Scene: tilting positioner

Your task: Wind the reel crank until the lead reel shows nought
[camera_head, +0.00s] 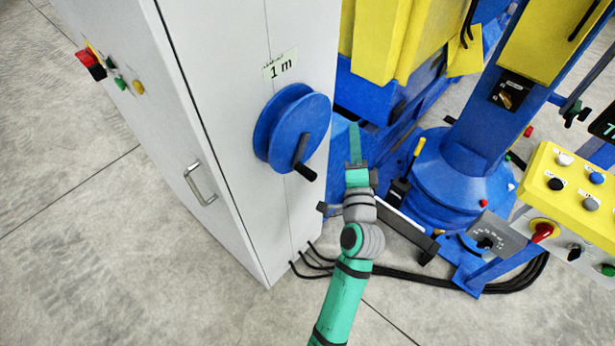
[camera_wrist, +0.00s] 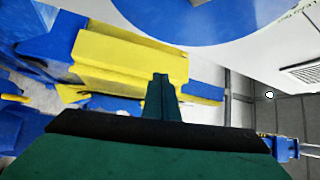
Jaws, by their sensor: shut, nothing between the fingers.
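The blue lead reel (camera_head: 283,122) is mounted on the side of a grey cabinet. Its black crank handle (camera_head: 304,172) sticks out at the reel's lower right. A label (camera_head: 280,64) above the reel reads "1 m". My gripper (camera_head: 354,128) is shut and empty, pointing up in the head view, to the right of the reel and crank with a visible gap. In the wrist view the shut fingers (camera_wrist: 161,82) are at the middle, and part of the blue reel (camera_wrist: 205,15) fills the top. The crank handle does not show there.
The grey cabinet (camera_head: 235,50) stands left, with a door handle (camera_head: 199,184) and buttons. The blue and yellow positioner (camera_head: 440,180) stands right of my arm. A yellow control panel (camera_head: 575,190) is at far right. Black cables (camera_head: 400,275) lie on the floor. Front-left floor is clear.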

